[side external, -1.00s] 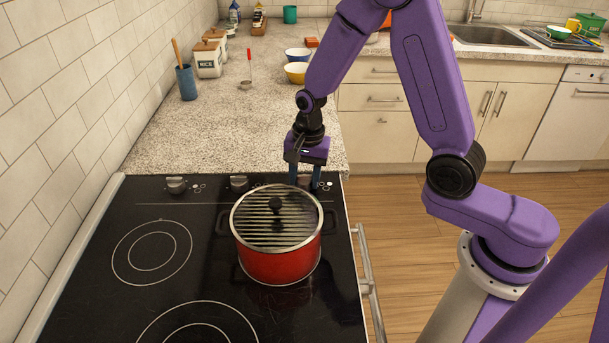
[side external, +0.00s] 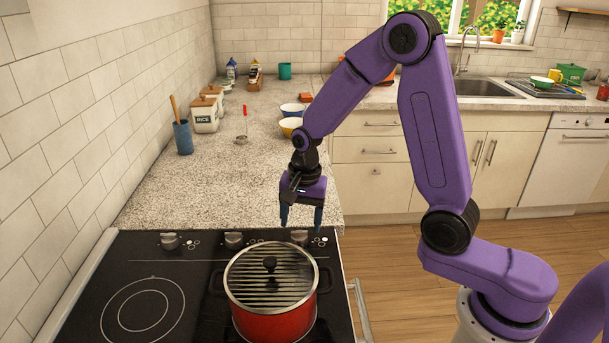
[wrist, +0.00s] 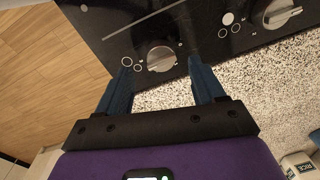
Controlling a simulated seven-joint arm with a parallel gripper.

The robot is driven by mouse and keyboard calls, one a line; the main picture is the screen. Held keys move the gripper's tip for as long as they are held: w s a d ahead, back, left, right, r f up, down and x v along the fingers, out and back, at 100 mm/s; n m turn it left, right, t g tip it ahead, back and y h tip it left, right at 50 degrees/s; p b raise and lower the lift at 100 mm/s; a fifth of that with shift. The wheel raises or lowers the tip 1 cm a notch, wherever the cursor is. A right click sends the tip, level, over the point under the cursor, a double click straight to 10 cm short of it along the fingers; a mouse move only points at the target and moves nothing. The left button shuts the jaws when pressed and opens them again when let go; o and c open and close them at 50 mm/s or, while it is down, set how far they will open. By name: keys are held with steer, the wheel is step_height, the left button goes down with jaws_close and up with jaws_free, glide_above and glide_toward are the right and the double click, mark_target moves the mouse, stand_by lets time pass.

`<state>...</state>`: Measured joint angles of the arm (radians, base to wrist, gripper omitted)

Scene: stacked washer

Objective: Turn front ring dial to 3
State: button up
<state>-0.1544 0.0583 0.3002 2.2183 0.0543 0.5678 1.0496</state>
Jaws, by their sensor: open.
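Three silvery dials line the cooktop's far edge in the side external view: left (side external: 171,241), middle (side external: 234,240) and right (side external: 301,238). Small ring marks sit beside them; I cannot read the dial numbers. My gripper (side external: 302,227) points down above the right dial, fingers apart and empty. In the wrist view, that dial (wrist: 161,58) lies ahead of and between the open blue fingers (wrist: 160,82), apparently untouched. A second dial (wrist: 282,13) shows at the upper right.
A red pot with a glass lid (side external: 270,293) stands on the black cooktop (side external: 200,285), close in front of the right dial. The speckled counter (side external: 225,180) beyond holds a utensil holder (side external: 183,138), a rice jar (side external: 204,116) and bowls (side external: 291,126).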

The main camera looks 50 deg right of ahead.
mark_target(305, 239)
step_height(305, 239, up, 13)
steer(key=shift+s+d, duration=0.25)
steer(key=shift+s, duration=0.1)
steer(key=shift+r, duration=0.1)
steer(key=s+f+n, duration=0.2)
steer(key=s+n, duration=1)
steer(key=s, duration=0.1)
steer(key=s+f+n, duration=0.3)
steer(key=s+n, duration=0.9)
steer(key=s, duration=0.1)
steer(key=shift+a, duration=0.15)
